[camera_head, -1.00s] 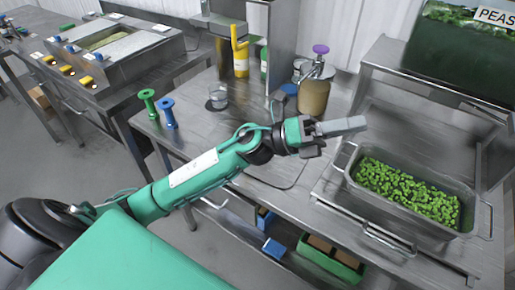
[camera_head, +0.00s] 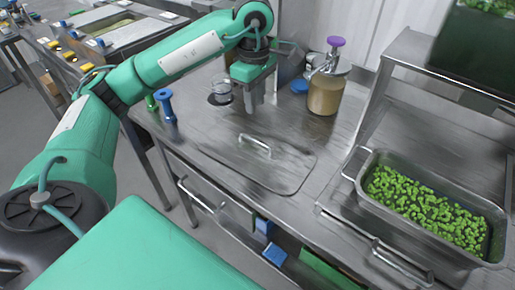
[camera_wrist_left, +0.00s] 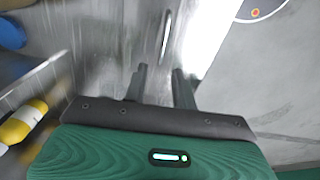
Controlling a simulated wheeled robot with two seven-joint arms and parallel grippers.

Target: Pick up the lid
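The lid (camera_head: 225,160) is a flat metal plate with rounded corners, lying on the steel counter in the head view. Its raised bar handle (camera_head: 255,145) stands near its middle. My left gripper (camera_head: 254,112) points down above the counter, a little behind the handle in the head view and apart from it. In the left wrist view the two fingers (camera_wrist_left: 162,80) are apart with nothing between them, so the gripper is open. A shiny bar, likely the handle (camera_wrist_left: 165,35), shows beyond the fingertips, blurred. My right gripper is not in view.
A metal pan of green peas (camera_head: 430,213) stands on the right. A jar with a purple-topped pump (camera_head: 326,92) stands behind the lid. A glass (camera_head: 222,92) and a blue spool-shaped thing (camera_head: 167,105) are on the left. The counter in front of the glass is clear.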

